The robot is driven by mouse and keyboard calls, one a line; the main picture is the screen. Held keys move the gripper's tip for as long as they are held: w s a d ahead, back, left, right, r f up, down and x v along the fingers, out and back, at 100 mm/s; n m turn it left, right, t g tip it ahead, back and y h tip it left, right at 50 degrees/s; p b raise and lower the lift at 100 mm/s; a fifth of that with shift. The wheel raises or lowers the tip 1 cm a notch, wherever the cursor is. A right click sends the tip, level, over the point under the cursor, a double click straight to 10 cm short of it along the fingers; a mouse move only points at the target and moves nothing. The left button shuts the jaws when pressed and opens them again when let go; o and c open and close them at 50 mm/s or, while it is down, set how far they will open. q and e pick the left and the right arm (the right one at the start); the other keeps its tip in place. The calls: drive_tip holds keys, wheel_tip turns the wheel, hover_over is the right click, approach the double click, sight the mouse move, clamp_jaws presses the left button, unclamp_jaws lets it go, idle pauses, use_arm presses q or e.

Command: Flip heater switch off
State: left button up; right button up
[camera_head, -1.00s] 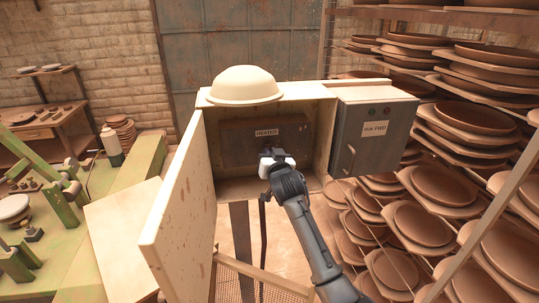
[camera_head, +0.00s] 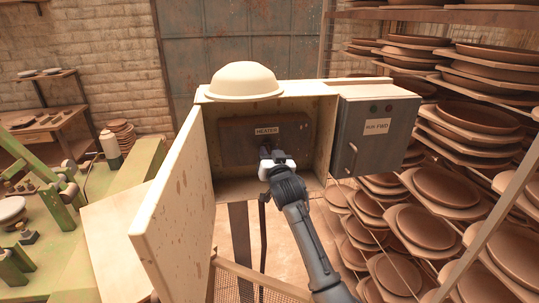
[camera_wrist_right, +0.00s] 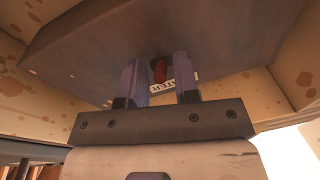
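The heater switch (camera_wrist_right: 158,70) is a red lever on the underside or face of a brown panel. It shows in the right wrist view beside the HEATER label (camera_head: 266,131). The brown heater panel (camera_head: 235,142) sits inside an open cream cabinet (camera_head: 325,130). My right gripper (camera_head: 271,152) reaches into the cabinet below the label. In the wrist view its two fingers (camera_wrist_right: 160,80) are apart, with the red lever seen in the gap near their tips. I cannot tell whether they touch it. In the head view the gripper hides the switch. My left gripper is not in view.
The cabinet door (camera_head: 175,220) stands open on the left. A cream dome (camera_head: 243,80) rests on top. A grey box labelled RUN FWD (camera_head: 385,145) with a handle adjoins on the right. Racks of brown plates (camera_head: 450,190) fill the right side; a green machine (camera_head: 60,230) stands left.

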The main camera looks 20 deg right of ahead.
drive_tip(key=shift+o, duration=0.7)
drive_tip(key=shift+s, duration=0.1)
drive_tip(key=s+f+b, duration=0.1)
drive_tip(key=s, duration=1.2)
drive_tip(key=shift+s+a+f, duration=0.25)
drive_tip(key=shift+a+f, duration=0.05)
drive_tip(key=shift+a, duration=0.15)
